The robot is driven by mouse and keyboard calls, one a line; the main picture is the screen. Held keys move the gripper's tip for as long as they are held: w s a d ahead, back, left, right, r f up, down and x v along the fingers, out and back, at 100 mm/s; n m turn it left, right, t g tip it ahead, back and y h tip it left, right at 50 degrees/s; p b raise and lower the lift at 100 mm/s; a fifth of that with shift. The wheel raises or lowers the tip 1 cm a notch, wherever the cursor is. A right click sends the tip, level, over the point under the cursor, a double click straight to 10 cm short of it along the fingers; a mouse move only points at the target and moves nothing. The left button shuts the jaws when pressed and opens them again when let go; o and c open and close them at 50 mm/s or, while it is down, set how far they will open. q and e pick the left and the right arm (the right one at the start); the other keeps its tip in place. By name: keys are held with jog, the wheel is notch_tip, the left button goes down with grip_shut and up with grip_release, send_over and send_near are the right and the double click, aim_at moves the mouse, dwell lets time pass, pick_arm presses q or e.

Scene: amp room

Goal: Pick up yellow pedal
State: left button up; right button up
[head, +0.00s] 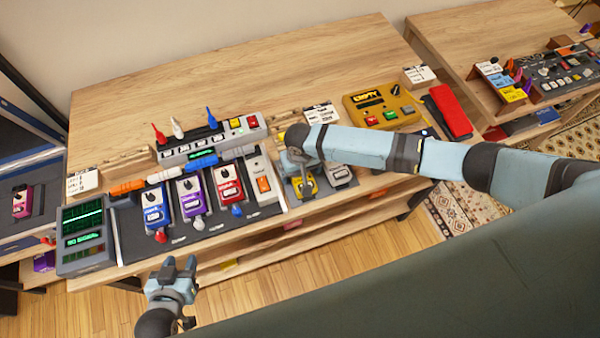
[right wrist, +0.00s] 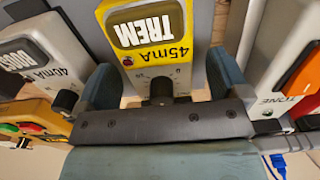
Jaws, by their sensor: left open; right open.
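In the right wrist view the yellow pedal (right wrist: 150,38) sits between the two spread fingers of my right gripper (right wrist: 165,78), with a dark knob close to the palm. The fingers are open on both sides of it; contact is not clear. My left gripper (head: 172,272) is open and empty in front of the table's front edge.
A white-grey pedal (head: 338,175) and a white pedal with an orange switch (head: 262,180) flank it closely. Blue, purple and red pedals stand left. A larger yellow unit (head: 383,106) showing EMPTY and a red treadle pedal (head: 450,112) stand right. The table's back (head: 240,75) is clear.

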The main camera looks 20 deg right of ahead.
jog(key=shift+f, duration=0.4)
jog(key=shift+c, duration=0.4)
jog(key=c, duration=1.1)
jog(key=shift+c, duration=0.5)
jog(key=shift+r, duration=0.15)
